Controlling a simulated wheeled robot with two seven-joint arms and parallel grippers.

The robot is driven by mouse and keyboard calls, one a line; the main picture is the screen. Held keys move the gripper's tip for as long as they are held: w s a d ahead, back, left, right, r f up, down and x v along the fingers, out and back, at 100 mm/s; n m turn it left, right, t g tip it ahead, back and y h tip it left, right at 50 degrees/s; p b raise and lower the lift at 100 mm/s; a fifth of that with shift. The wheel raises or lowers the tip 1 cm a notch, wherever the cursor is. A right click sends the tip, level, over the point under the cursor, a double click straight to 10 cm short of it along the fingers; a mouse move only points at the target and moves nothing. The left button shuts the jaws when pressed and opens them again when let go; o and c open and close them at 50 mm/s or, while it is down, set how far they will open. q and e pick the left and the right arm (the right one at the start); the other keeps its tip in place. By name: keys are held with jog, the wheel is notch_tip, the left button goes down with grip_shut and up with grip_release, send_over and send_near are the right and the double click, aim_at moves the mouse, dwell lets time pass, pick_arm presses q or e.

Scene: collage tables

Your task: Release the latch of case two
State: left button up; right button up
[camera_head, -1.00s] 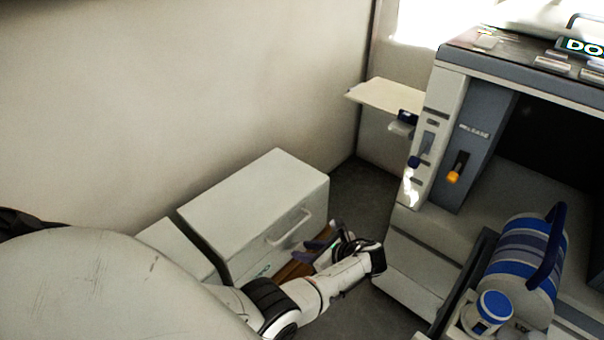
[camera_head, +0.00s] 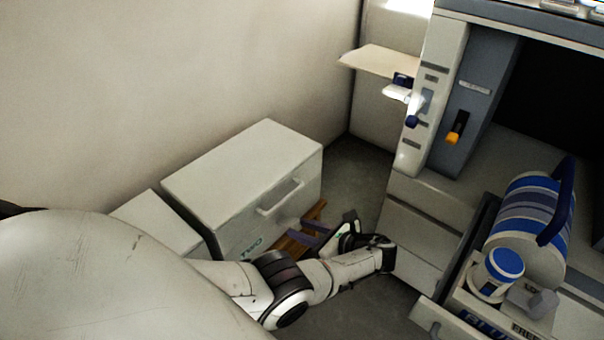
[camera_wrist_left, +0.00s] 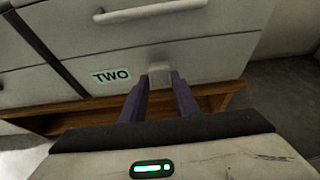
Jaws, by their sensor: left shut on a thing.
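Case two (camera_head: 240,175) is a pale box with a front handle (camera_head: 281,198) and a "TWO" label (camera_head: 249,249). In the left wrist view the label (camera_wrist_left: 111,76) is left of the latch (camera_wrist_left: 160,77), a small grey block low on the case front (camera_wrist_left: 215,62). My left gripper (camera_wrist_left: 160,80) has its purple fingers on either side of the latch, shut on it. In the head view my left gripper (camera_head: 301,228) reaches the lower case front from the right; the latch is hidden there. My right gripper is not in view.
A brown wooden base (camera_wrist_left: 75,119) lies under the case. Another pale case (camera_head: 160,228) stands at its left. To the right is a grey cabinet with a yellow release lever (camera_head: 458,130), and a drawer holding a blue striped canister (camera_head: 525,215). Dark floor (camera_head: 350,180) lies between.

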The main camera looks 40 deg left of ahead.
pick_arm(q)
jog(key=shift+s+d+f+b, duration=0.15)
jog(key=shift+f+b, duration=0.25)
jog(key=shift+f, duration=0.4)
jog(key=shift+c, duration=0.2)
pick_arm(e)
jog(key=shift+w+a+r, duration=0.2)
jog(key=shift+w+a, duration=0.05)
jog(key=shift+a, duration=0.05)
pick_arm(q)
jog(key=shift+o, duration=0.2)
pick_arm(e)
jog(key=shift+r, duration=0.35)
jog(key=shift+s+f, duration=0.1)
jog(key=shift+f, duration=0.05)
pick_arm(q)
jog(key=o, duration=0.9)
jog(key=shift+f, duration=0.1)
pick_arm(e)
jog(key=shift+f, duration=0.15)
